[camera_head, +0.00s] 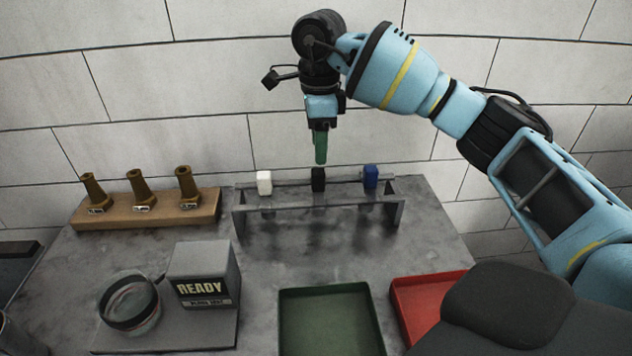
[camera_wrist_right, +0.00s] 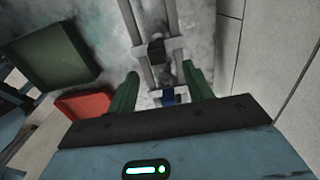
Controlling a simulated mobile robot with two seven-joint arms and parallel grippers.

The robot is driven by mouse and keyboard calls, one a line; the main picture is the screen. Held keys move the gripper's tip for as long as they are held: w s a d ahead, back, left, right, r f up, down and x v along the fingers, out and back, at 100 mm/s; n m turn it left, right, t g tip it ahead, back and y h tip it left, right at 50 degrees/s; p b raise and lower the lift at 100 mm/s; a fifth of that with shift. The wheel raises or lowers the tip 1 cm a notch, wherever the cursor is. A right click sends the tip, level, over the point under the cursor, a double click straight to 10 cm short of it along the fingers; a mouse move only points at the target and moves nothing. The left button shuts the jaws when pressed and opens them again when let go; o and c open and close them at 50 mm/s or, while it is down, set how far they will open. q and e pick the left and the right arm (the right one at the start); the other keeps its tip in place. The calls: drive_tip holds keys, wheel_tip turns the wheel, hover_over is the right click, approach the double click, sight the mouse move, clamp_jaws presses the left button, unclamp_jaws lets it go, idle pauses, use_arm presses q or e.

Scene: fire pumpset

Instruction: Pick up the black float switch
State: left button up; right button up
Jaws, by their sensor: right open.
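The black float switch (camera_head: 318,180) sits in the middle of the grey rack (camera_head: 313,204), between a white one (camera_head: 264,182) and a blue one (camera_head: 370,176). My right gripper (camera_head: 320,161) points down just above the black switch, its green fingers apart and empty. In the right wrist view, the black switch (camera_wrist_right: 156,50) shows beyond the open fingertips (camera_wrist_right: 161,76), and the blue switch (camera_wrist_right: 168,97) shows lower between the fingers. The fingers do not appear to touch the black switch. My left gripper is not in view.
A green tray (camera_head: 331,289) and a red tray (camera_head: 400,290) lie at the front of the grey table. A wooden block (camera_head: 150,222) with brass nozzles stands at the left. A READY box (camera_head: 203,262) with a round gauge is at front left. A block wall stands close behind.

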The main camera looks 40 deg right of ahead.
sight(318, 171)
drive_tip(key=shift+s, duration=0.1)
drive_tip(key=shift+s+a+f, duration=0.1)
drive_tip(key=shift+f, duration=0.4)
drive_tip(key=shift+a+f, duration=0.1)
drive_tip(key=shift+f, duration=3.2)
clamp_jaws()
